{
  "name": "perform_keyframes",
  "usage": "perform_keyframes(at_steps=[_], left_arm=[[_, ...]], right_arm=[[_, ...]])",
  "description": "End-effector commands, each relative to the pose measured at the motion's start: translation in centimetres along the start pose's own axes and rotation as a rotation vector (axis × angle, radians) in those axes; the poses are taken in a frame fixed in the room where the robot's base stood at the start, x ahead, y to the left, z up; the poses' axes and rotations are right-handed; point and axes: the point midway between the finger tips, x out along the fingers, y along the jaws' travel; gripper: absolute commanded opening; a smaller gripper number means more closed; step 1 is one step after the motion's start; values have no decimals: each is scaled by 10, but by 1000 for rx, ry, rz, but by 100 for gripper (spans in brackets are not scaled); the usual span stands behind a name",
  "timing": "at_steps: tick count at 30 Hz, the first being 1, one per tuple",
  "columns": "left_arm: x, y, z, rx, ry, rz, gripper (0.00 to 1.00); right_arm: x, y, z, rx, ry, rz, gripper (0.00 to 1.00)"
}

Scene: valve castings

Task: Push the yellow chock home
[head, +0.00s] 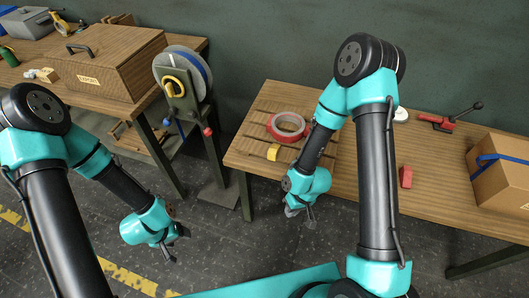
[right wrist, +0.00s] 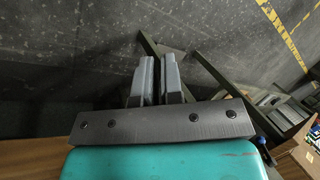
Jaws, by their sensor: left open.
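The yellow chock (head: 273,152) is a small block on the right-hand wooden table, close to its front left edge. It sits just in front of a red ring (head: 287,127), and I cannot tell whether they touch. My right gripper (head: 302,214) hangs beyond the table's front edge, below and right of the chock and apart from it. In the right wrist view its two grey fingers (right wrist: 158,80) stand a narrow gap apart with nothing between them. My left gripper (head: 177,245) is open and empty over the floor, well left of that table.
A red block (head: 405,176), a red toggle clamp (head: 442,121) and a cardboard box (head: 503,172) stand further right on the table. A second table at left holds a wooden case (head: 108,62). A reel stand (head: 183,92) is between the tables. My right arm crosses above the table.

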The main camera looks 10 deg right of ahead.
Motion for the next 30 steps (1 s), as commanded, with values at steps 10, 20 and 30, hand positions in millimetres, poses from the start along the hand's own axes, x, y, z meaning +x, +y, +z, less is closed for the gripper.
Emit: perform_keyframes(at_steps=[10, 20, 30], left_arm=[[0, 0, 0, 0, 0, 0, 65], [0, 0, 0, 0, 0, 0, 65], [0, 0, 0, 0, 0, 0, 65]], right_arm=[[-14, -69, -50, -767, -405, 141, 0], [-70, -138, -132, -1369, -752, 607, 0], [-118, -202, -181, -1574, -887, 981, 0]])
